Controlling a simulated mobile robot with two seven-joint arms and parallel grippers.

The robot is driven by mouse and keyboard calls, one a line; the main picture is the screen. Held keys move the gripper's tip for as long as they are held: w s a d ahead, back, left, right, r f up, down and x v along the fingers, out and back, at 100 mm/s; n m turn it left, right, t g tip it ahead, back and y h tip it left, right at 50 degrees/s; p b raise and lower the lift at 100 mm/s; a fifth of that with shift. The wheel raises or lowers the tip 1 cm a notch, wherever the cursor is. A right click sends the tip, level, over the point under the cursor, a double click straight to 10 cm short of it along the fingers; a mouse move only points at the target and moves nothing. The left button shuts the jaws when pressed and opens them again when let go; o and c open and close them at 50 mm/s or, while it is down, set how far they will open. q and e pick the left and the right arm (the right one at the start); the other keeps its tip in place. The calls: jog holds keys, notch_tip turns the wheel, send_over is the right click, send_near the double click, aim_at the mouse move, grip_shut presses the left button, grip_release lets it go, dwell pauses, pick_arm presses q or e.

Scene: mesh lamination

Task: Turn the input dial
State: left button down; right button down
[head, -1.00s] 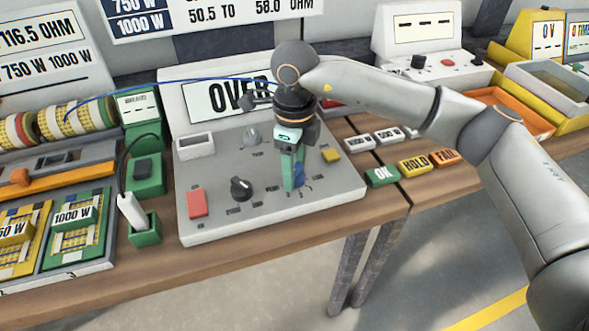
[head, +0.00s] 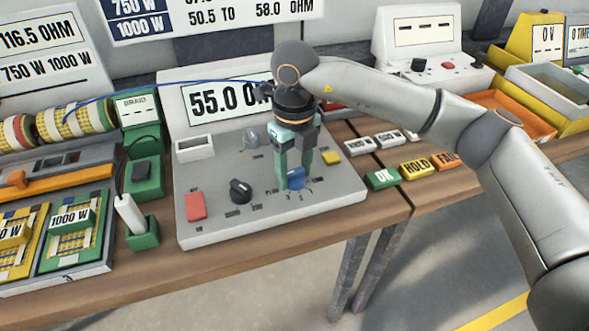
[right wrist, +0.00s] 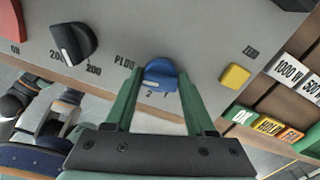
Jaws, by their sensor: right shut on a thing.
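The blue dial (head: 296,178) sits on the front right of the grey meter panel, beside a PLUG label and small numbers. My right gripper (head: 295,185) comes down from above with its green fingers on either side of the dial, shut on it. In the right wrist view the blue dial (right wrist: 160,73) shows between the fingertips (right wrist: 158,82), with a white pointer line toward the numbers. The meter's display (head: 215,98) reads 55.0, its right end hidden by my arm.
On the same panel are a black dial (head: 240,190), a red button (head: 195,205), a grey knob (head: 250,137) and a yellow button (head: 331,157). OK (head: 382,178), HOLD (head: 416,166) and FAIL blocks lie to the right. A blue cable runs behind my gripper.

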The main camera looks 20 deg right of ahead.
aim_at(295, 172)
jog(key=shift+w, duration=0.1)
pick_arm(q)
jog(key=shift+f, duration=0.15)
pick_arm(e)
jog(key=shift+c, duration=1.5)
grip_release()
jog(key=shift+r, duration=0.1)
pick_arm(q)
jog(key=shift+s+a+p, duration=0.2)
jog(key=shift+s+p, duration=0.05)
jog(key=shift+p, duration=0.05)
pick_arm(e)
notch_tip(295, 172, up, 12)
jog(key=shift+r, duration=0.2)
pick_arm(q)
jog(key=shift+s, duration=0.1)
pick_arm(e)
jog(key=shift+s+f, duration=0.1)
jog(key=shift+s, duration=0.1)
